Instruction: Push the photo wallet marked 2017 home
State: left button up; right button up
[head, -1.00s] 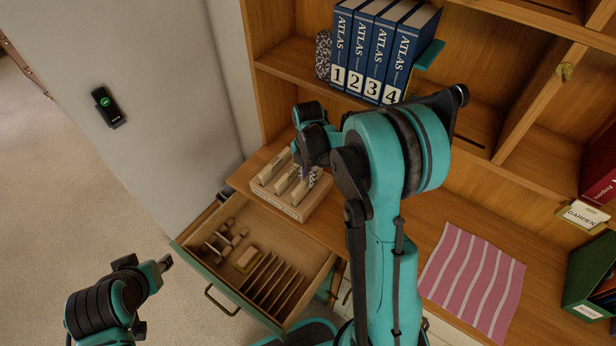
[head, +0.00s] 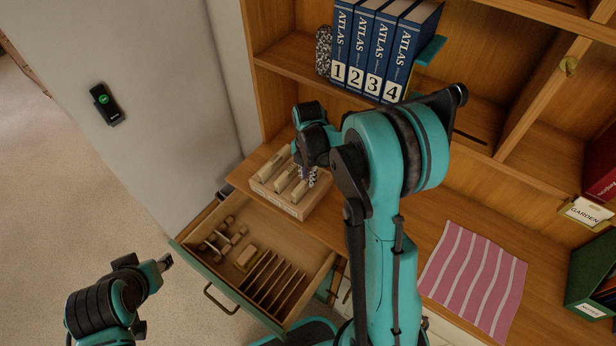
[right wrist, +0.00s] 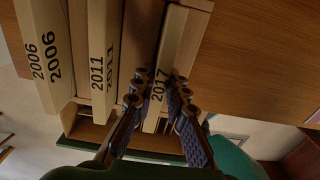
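The photo wallet marked 2017 (right wrist: 167,62) stands in a slot of a wooden block, rightmost of the labelled wallets in the right wrist view. My right gripper (right wrist: 160,84) has its two fingers apart, one on each side of that wallet, with a small gap on the left; firm contact cannot be told. In the head view the right gripper (head: 308,172) is low over the wooden block (head: 293,209). Wallets marked 2011 (right wrist: 97,50) and 2006 (right wrist: 42,50) stand to the left. My left gripper (head: 165,263) is empty, away from the block; its opening is unclear.
An open drawer (head: 203,272) with dividers and small items lies below the block. Atlas volumes (head: 368,55) stand on the shelf above. A pink striped cloth (head: 472,280) lies on the desk to the right. Open floor is at left.

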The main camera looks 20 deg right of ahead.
jog(key=o, duration=0.4)
jog(key=shift+o, duration=0.2)
jog(key=shift+r, duration=0.1)
notch_tip(320, 180, up, 12)
dwell(0.4)
